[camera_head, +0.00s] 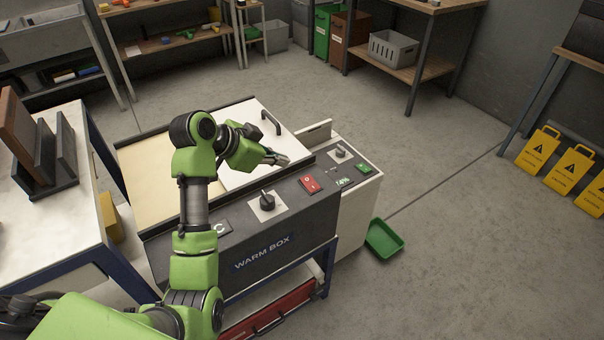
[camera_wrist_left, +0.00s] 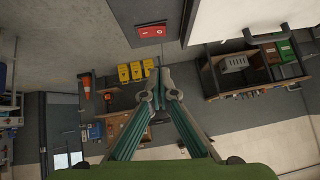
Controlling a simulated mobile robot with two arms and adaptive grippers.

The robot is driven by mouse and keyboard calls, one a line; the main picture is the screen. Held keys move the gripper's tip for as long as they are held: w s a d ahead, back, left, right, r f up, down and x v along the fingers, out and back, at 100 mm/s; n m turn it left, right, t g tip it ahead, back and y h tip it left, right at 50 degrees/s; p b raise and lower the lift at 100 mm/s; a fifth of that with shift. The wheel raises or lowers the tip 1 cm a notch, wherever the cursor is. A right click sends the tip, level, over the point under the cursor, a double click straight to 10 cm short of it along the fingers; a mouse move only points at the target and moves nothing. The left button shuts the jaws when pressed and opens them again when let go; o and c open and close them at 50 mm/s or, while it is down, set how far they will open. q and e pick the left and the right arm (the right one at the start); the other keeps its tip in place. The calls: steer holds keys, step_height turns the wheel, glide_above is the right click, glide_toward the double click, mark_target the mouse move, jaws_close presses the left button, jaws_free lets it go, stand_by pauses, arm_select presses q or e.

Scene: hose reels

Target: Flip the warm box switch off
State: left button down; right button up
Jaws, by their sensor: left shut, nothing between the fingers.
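The warm box (camera_head: 250,262) is a dark unit with a sloped control panel and a "WARM BOX" label on its front. A red switch (camera_head: 310,184) with white marks sits near the right end of that panel. It also shows at the top of the left wrist view (camera_wrist_left: 150,31). A black knob on a pale plate (camera_head: 267,202) is left of the switch. My left gripper (camera_head: 284,160) is shut and empty, above the box top and behind the red switch, apart from it. In the left wrist view its fingertips (camera_wrist_left: 162,84) meet. My right gripper is out of view.
A white lid with a black handle (camera_head: 268,122) covers part of the box top. A neighbouring unit on the right has a knob (camera_head: 341,152) and green controls (camera_head: 363,168). A green tray (camera_head: 384,238) lies on the floor. Open floor extends right, towards yellow signs (camera_head: 538,148).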

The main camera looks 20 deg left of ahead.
arm_select(q)
glide_toward(309, 178)
steer(key=shift+w+d+r+p, duration=0.15)
steer(key=shift+w+d+r, duration=0.2)
steer(key=shift+w+d, duration=0.2)
steer(key=shift+w+d+r+p, duration=0.15)
steer(key=shift+w+d+r, duration=0.15)
steer(key=shift+w+d, duration=0.2)
steer(key=f, duration=0.2)
steer(key=w+f, duration=0.1)
steer(key=f, duration=0.1)
steer(key=shift+w+d+f, duration=0.15)
steer(key=shift+f, duration=0.55)
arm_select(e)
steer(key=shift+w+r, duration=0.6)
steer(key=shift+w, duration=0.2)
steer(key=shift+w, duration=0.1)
